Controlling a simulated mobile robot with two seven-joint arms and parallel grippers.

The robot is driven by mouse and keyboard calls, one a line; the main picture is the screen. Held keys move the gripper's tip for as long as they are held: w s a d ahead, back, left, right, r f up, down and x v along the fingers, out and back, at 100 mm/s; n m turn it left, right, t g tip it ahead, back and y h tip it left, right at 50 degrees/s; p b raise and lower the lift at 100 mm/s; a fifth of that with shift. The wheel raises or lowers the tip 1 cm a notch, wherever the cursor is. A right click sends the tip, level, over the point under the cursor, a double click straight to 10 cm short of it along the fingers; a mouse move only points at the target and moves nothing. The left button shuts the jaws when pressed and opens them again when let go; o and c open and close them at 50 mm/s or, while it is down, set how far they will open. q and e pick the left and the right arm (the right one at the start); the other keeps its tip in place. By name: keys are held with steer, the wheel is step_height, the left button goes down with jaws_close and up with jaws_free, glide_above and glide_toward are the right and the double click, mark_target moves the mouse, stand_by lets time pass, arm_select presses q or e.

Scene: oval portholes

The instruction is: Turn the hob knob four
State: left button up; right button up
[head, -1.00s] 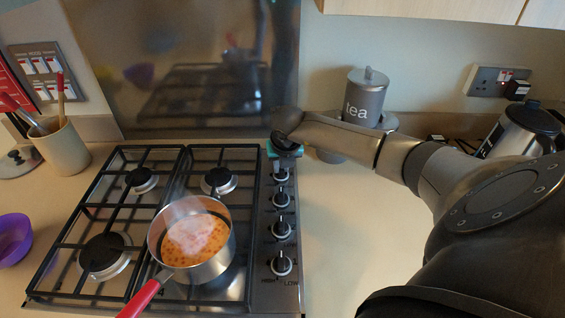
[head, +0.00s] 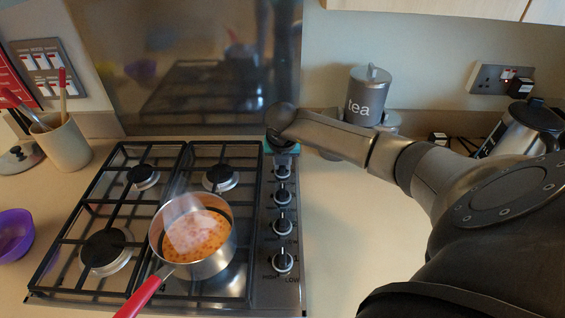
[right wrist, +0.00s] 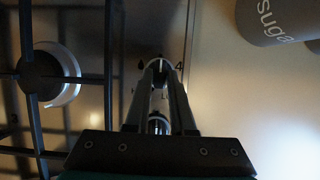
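The hob knobs run in a column along the right side of the hob; the farthest knob (head: 283,171) lies just below my right gripper (head: 283,146). Contact with the knob cannot be made out. Another knob (right wrist: 158,123) shows lower, between the fingers. My left gripper is out of view.
A saucepan (head: 222,264) of orange food stands on the front right burner, its red handle toward the front. A tea canister (head: 367,98) and a kettle (head: 522,128) stand at the back right.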

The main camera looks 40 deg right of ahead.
steer(key=o, duration=0.4)
steer(key=shift+c, duration=0.2)
steer(key=shift+r, duration=0.1)
steer(key=v, duration=1.5)
steer(key=shift+a, duration=0.1)
